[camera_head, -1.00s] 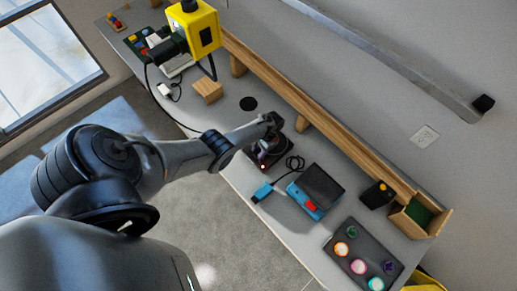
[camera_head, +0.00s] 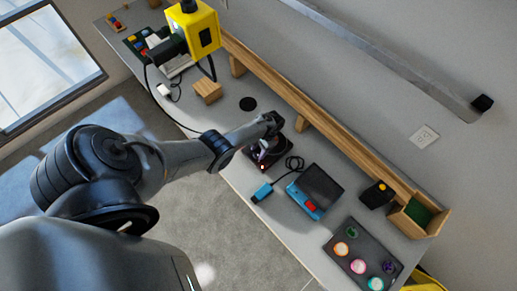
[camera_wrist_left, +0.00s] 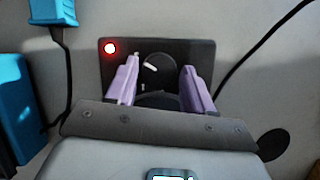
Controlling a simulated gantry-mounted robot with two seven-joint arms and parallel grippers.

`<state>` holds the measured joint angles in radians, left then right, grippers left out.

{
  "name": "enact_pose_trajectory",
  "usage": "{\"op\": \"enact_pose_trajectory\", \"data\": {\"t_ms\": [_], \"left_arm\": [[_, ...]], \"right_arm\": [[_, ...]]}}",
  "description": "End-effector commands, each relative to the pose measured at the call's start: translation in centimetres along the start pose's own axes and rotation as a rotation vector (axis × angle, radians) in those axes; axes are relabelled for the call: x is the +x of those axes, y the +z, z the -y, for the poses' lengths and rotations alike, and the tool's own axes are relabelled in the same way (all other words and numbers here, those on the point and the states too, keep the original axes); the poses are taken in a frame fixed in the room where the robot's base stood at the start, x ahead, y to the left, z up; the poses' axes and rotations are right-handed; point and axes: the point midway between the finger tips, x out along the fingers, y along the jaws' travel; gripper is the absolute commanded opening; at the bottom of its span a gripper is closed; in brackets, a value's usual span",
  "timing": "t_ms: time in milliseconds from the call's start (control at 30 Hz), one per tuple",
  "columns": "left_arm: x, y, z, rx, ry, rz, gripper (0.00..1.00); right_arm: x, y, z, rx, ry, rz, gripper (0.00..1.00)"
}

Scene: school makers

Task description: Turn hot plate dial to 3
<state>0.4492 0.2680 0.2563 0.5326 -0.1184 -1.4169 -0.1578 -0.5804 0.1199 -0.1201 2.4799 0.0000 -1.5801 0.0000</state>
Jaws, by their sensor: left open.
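The hot plate (camera_wrist_left: 204,50) is a dark unit on the workbench, with a lit red light at its upper left in the left wrist view. Its black round dial (camera_wrist_left: 157,71) has a white pointer mark, tilted toward the upper left. My left gripper (camera_wrist_left: 158,75) is open, with its two purple fingers on either side of the dial. I cannot tell whether they touch it. In the head view, my left gripper (camera_head: 268,145) is over the hot plate (camera_head: 279,157) and hides much of it. The dial's numbers are not readable. My right gripper is not in view.
A blue and black device (camera_head: 318,190) and a blue plug with a black cable (camera_head: 262,193) lie right of the hot plate. A wooden block (camera_head: 208,90) and a black disc (camera_head: 248,104) are to its left. A wooden rail (camera_head: 275,82) runs behind.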

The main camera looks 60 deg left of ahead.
Motion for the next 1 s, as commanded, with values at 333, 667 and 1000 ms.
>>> {"op": "enact_pose_trajectory", "data": {"t_ms": [333,667,1000], "left_arm": [[-5.6,0.0,0.0,-0.001,-0.001,-0.004,0.52],[-9.6,0.0,0.0,0.001,0.0,-0.002,0.52],[-10.2,0.0,0.0,0.001,0.0,-0.001,0.52]], "right_arm": [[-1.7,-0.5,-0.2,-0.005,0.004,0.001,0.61],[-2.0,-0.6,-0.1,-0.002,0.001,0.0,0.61],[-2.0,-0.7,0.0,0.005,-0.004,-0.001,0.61]]}}
